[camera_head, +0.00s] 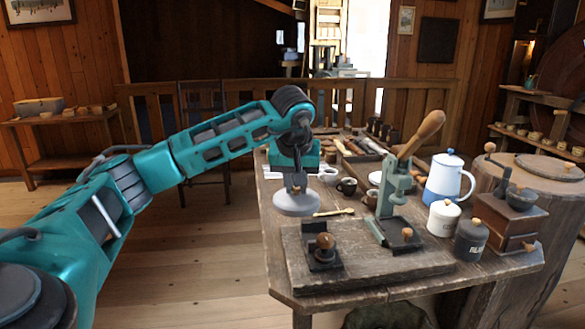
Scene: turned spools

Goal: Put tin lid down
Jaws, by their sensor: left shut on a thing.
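My left gripper (296,187) points down and is shut on a pale grey round disc, the tin lid (297,206). The lid is level, over the left part of the wooden table (285,232). I cannot tell whether it touches the table top. The gripper hides the middle of the lid. A white tin (443,219) and a dark tin (470,241) stand at the table's right front, both with wooden knobs on top. My right gripper is not in view.
A brass spoon (335,212) lies right of the lid. A green lever press (393,200) and a dark tamper-like tool (323,250) stand on a wooden board (370,270). Cups, a blue-white pot (447,180) and a grinder (503,217) crowd the right and back.

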